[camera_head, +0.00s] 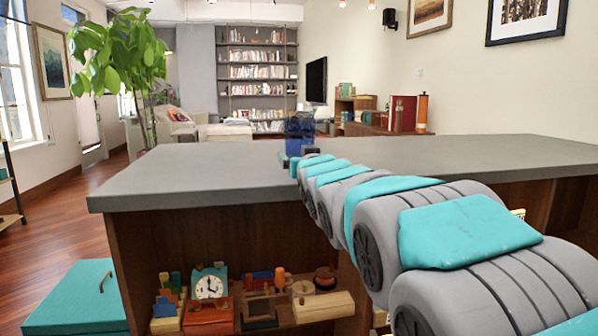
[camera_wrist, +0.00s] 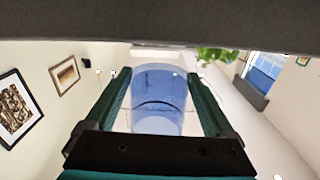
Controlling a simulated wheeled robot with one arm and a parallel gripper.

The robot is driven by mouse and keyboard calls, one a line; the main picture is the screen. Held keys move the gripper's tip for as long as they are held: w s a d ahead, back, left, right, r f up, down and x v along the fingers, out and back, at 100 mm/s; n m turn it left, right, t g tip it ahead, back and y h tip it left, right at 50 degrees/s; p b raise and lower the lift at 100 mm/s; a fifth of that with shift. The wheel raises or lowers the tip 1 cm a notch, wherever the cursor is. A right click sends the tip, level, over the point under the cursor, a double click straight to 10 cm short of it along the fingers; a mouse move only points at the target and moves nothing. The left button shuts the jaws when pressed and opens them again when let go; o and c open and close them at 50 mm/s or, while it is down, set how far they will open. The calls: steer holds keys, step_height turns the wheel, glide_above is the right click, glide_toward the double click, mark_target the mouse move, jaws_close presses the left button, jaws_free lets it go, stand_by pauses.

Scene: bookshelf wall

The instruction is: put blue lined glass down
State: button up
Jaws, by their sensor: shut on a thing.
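The blue lined glass (camera_head: 300,128) is see-through blue and looks upright above the far part of the grey counter top (camera_head: 200,172). I cannot tell whether its base touches the counter. My gripper (camera_head: 303,153) is at the end of my stretched-out arm, around the lower part of the glass. In the wrist view, the glass (camera_wrist: 158,100) sits between the two dark green fingers of my gripper (camera_wrist: 158,76), which are shut on it. My arm hides part of the counter's right side.
The counter top is bare left and right of my arm. Small toys and a clock (camera_head: 209,287) stand on a shelf below. A teal box (camera_head: 75,298) is on the floor at left. A potted plant (camera_head: 120,60) stands behind left, and books and an orange bottle (camera_head: 422,112) behind right.

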steer(key=shift+f, duration=1.75)
steer(key=shift+f, duration=0.15)
steer(key=o, duration=1.2)
steer(key=shift+r+p, duration=0.25)
steer(key=shift+p, duration=0.05)
steer(key=shift+s+f, duration=0.15)
steer(key=shift+s, duration=0.1)
steer(key=b+v, duration=0.1)
steer(key=v, duration=1)
steer(key=shift+s+d, duration=0.1)
steer(key=shift+s, duration=0.05)
